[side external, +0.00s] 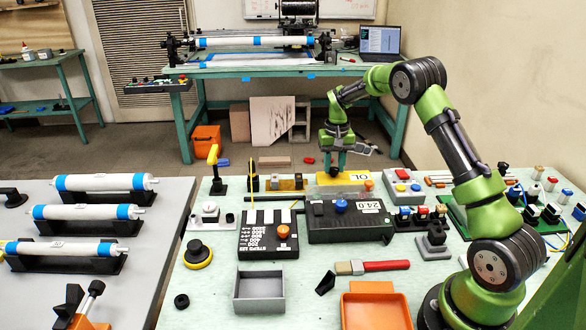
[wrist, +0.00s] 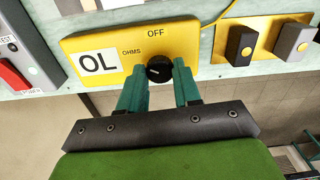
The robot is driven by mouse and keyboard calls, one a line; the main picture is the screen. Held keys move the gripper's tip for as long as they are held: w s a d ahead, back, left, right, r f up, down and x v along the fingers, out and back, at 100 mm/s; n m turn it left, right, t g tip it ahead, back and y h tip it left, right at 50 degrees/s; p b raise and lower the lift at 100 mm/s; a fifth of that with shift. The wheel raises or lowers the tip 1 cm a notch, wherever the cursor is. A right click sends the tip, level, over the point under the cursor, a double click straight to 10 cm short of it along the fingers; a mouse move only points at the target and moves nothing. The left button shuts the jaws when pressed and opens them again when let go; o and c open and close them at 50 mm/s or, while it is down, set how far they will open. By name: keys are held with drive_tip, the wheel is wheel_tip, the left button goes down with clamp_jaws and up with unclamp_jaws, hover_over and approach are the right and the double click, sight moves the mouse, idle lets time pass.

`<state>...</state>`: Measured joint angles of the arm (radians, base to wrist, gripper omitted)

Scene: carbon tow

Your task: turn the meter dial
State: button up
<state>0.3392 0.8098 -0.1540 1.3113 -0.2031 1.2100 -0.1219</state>
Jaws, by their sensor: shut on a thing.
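The yellow meter (wrist: 110,45) lies on the bench and its label reads "OL". Its face is marked "OFF" above the dial and "OHMS" to the left. The round black dial (wrist: 158,70) has a small light mark; its exact pointing is hard to tell. My gripper (wrist: 158,76) is shut on the dial, with one green finger on each side.
A box with a red rocker switch (wrist: 14,78) stands left of the meter in the wrist view. A yellow block with dark and grey knobs (wrist: 265,43) is close on the right. A black box with a blue knob (side external: 341,206) stands in front of the meter in the side view.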

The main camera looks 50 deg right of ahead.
sight(334, 169)
idle(0.3)
drive_tip(key=o, duration=1.1)
drive_tip(key=shift+c, duration=0.2)
wheel_tip(334, 169, up, 17)
